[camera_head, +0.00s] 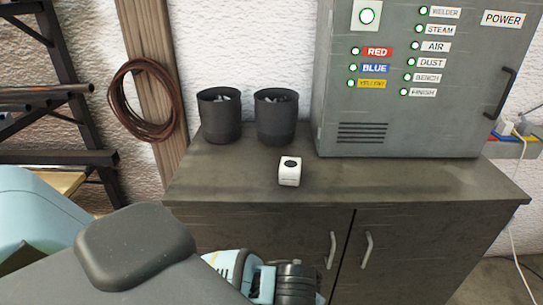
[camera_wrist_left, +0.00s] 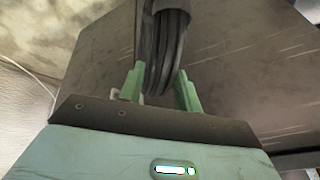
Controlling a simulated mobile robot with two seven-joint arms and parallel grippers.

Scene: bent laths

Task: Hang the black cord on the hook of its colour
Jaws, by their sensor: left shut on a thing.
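The black cord (camera_wrist_left: 166,45) is a bundle of several dark strands, seen in the left wrist view. My left gripper (camera_wrist_left: 158,82) has its two green fingers on either side of the bundle and is shut on it. The cord's upper part runs out of the top of that view. In the head view my left arm crosses the lower left, and I cannot make out the gripper or the cord there. No hook can be made out in either view. My right gripper is in neither view.
A dark cabinet (camera_head: 240,175) carries two black cups (camera_head: 219,118) (camera_head: 276,120), a white cube (camera_head: 290,171) and a grey power box (camera_head: 415,110). A reddish-brown coil (camera_head: 145,102) hangs against a wooden post (camera_head: 152,40). A dark rack (camera_head: 70,110) stands left. The cabinet top's front is mostly clear.

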